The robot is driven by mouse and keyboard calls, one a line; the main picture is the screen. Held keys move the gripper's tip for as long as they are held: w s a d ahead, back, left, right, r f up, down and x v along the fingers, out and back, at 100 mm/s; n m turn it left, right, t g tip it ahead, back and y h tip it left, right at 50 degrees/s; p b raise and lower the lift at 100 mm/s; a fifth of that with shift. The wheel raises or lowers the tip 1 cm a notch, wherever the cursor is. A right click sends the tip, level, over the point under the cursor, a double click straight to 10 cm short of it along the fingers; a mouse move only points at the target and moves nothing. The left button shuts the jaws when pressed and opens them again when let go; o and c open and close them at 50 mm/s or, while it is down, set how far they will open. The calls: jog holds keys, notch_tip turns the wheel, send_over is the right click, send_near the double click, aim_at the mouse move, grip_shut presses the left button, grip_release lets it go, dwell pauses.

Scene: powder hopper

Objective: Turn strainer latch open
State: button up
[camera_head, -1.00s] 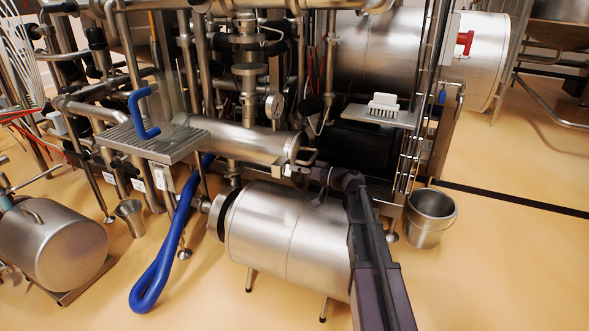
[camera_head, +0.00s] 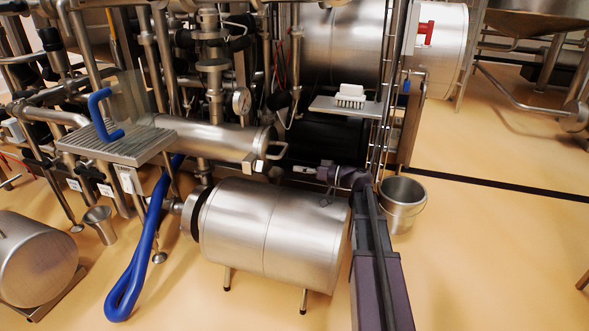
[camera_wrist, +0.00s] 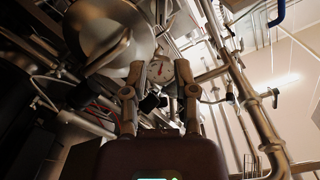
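The strainer (camera_head: 215,140) is a horizontal steel cylinder in the middle of the head view. Its latch (camera_head: 277,151) is a bent metal handle on the right end cap, sticking out to the right. In the wrist view the round strainer end (camera_wrist: 88,25) is at upper left, with the latch handle (camera_wrist: 108,55) across it. My gripper (camera_head: 300,169) is to the right of the latch and a little below it, apart from it. In the wrist view my gripper's two fingers (camera_wrist: 158,80) are spread with nothing held between them. The latch lies left of the left fingertip.
A steel tank (camera_head: 270,232) lies below the strainer. A grated shelf (camera_head: 115,145) with a blue hooked handle (camera_head: 104,117) is at left. A white brush (camera_head: 350,96) rests on a small shelf at right. A bucket (camera_head: 402,205) stands by my arm. A gauge (camera_wrist: 160,69) shows beyond my fingers.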

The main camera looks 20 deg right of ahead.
jog(key=shift+o, duration=1.4)
jog(key=shift+s, duration=0.1)
jog(key=s+a+f+m+g+h+p, duration=0.1)
jog(key=s+a+g+h+p, duration=0.2)
jog(key=s+a+p, duration=0.25)
jog(key=s+a+f+g+h+p, duration=0.2)
jog(key=s+a+g+p, duration=0.2)
jog(key=a, duration=0.3)
jog(key=s+r+m+g+h+p, duration=0.2)
jog(key=s+h+p, duration=0.6)
jog(key=s, duration=0.4)
jog(key=shift+s+d+r+m+g+h, duration=0.2)
jog(key=shift+d+m+g+h, duration=0.15)
jog(key=shift+m+g+h, duration=0.45)
jog(key=shift+s, duration=0.1)
